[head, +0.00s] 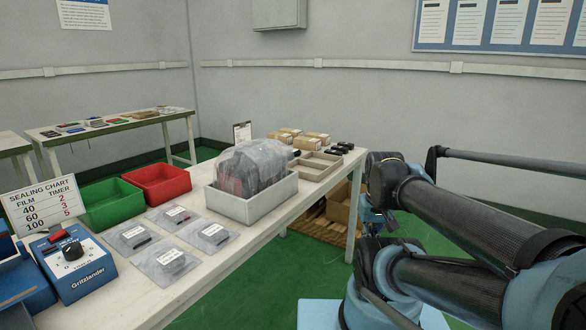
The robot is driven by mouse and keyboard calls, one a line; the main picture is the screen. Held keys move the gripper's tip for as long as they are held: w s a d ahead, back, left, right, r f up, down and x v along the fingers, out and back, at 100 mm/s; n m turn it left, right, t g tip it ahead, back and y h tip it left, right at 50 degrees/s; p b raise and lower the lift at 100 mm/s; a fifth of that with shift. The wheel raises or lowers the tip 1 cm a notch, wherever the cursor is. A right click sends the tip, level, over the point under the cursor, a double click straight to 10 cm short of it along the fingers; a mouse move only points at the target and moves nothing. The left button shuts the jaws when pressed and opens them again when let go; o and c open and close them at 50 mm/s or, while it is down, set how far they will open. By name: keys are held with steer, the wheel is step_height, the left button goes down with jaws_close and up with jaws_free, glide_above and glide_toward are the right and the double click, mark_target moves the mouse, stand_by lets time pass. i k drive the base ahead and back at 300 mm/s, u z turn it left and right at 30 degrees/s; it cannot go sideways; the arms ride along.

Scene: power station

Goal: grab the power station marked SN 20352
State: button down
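No marking SN 20352 can be read in the head view. Several flat clear bags with white labels lie on the white table, among them a front bag (166,271), a left bag (134,239), a right bag (214,237) and a back bag (178,220). The print on their labels is too small to read. A light grey bin (252,204) behind them holds a heap under cloudy plastic (252,168), with dark and reddish shapes inside that I cannot make out. My arm links fill the right side; my gripper is not in view.
A blue Gritzlander sealer (88,287) and a sealing chart (44,208) stand front left. A green bin (112,207) and red bin (162,182) sit along the left. A cardboard tray (318,164) and small boxes (290,142) are behind. Green floor is open beyond the table.

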mark_target(243, 170)
steer(key=z, duration=0.1)
steer(key=k, duration=1.35)
steer(key=u, duration=0.3)
steer(key=i, duration=1.05)
